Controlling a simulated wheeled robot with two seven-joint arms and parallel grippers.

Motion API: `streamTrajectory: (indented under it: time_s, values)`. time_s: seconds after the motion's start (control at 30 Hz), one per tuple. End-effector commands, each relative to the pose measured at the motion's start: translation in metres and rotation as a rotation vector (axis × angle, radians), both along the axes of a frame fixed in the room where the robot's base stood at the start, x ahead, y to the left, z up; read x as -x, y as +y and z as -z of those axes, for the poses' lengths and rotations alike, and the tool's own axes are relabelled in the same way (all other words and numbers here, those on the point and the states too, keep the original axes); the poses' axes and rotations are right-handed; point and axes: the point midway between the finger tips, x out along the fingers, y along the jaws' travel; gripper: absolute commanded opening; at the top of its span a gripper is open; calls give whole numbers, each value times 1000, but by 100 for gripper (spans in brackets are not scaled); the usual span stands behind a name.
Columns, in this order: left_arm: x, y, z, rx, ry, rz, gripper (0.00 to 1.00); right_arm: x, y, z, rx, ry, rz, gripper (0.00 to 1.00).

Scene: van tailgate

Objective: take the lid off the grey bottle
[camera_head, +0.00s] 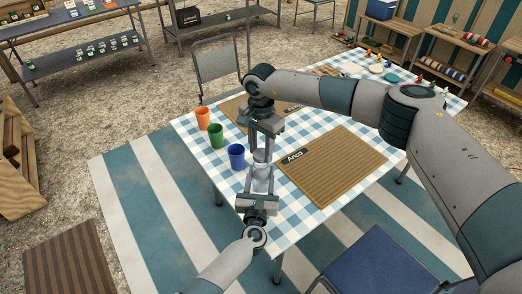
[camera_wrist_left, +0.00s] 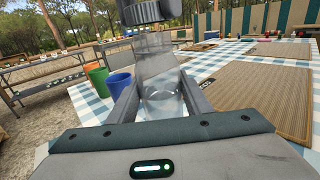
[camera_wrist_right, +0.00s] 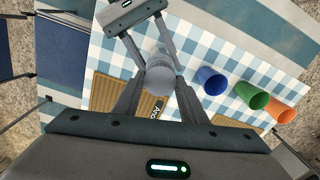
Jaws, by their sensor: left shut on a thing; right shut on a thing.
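The grey bottle (camera_head: 260,178) stands roughly upright above the near-left edge of the checked table. It looks clear grey in the left wrist view (camera_wrist_left: 158,75). My left gripper (camera_head: 259,192) is shut on its lower body from the near side. My right gripper (camera_head: 262,147) comes from above and is shut on the lid (camera_wrist_right: 160,80), a round grey top between its fingers in the right wrist view. The lid is in line with the bottle's top.
A blue cup (camera_head: 237,157), a green cup (camera_head: 216,135) and an orange cup (camera_head: 203,118) stand left of the bottle on the checked table (camera_head: 296,232). A brown placemat (camera_head: 335,165) lies to the right. A blue chair (camera_head: 375,265) is at the near side.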

Motion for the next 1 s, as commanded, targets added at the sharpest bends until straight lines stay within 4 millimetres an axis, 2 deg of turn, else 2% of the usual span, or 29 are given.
streamTrajectory:
  time_s: [0.27, 0.7, 1.0]
  values:
    - [0, 0, 1, 0, 1, 0, 0, 0, 0, -1, -1, -1, 0, 12]
    - [0, 0, 1, 0, 1, 0, 0, 0, 0, -38, -2, -1, 1, 12]
    - [0, 0, 1, 0, 1, 0, 0, 0, 0, -40, -1, -1, 0, 12]
